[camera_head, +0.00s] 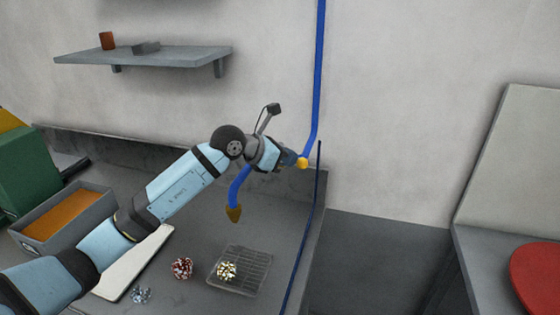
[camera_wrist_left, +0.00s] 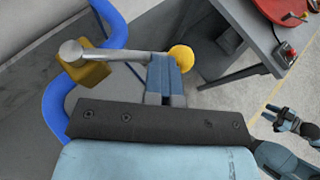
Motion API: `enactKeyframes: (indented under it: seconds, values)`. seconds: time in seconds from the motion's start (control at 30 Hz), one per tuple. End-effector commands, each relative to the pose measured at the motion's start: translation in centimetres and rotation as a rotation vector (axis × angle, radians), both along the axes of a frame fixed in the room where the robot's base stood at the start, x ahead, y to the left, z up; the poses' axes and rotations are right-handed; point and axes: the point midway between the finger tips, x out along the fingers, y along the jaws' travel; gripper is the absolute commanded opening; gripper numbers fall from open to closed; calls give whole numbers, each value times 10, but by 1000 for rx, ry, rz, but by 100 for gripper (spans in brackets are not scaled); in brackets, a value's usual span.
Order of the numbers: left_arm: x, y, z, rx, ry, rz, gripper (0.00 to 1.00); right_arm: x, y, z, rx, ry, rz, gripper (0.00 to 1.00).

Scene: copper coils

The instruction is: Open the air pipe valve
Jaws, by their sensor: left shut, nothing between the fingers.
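The blue air pipe (camera_head: 318,75) runs down the wall and bends to a brass nozzle (camera_head: 233,213) above the counter. In the left wrist view the valve has a brass body (camera_wrist_left: 85,70) on the blue pipe (camera_wrist_left: 55,100). A grey lever (camera_wrist_left: 110,54) reaches from its round pivot to a yellow ball knob (camera_wrist_left: 181,57), which also shows in the head view (camera_head: 302,163). My left gripper (camera_head: 292,159) is shut and empty at the lever's knob end; its fingers (camera_wrist_left: 164,72) hide part of the lever. Contact is unclear. My right gripper (camera_wrist_left: 271,113) appears open, away from the valve.
The counter (camera_head: 185,235) holds a wire tray (camera_head: 262,273), small coloured scraps and a grey bin (camera_head: 105,215) with copper-coloured contents. A wall shelf (camera_head: 145,57) is at upper left. A red round object (camera_head: 540,275) sits on a table at right. Wall right of the pipe is clear.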

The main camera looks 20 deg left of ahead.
Motion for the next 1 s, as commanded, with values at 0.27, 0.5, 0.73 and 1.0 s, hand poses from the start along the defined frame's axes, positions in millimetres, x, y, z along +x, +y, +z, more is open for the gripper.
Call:
enactKeyframes:
  seconds: [0.27,0.5,0.73,1.0]
  values:
    - [12,-16,-3,-1,1,-6,0,-1,4,-15,8,4,0,37]
    - [19,-22,-3,-1,2,-7,0,-2,5,-23,7,7,1,37]
    - [22,-24,-2,-1,2,-4,0,-2,4,-24,6,7,1,37]
    - [23,-23,-1,-1,2,-4,0,0,3,-22,5,1,-1,37]
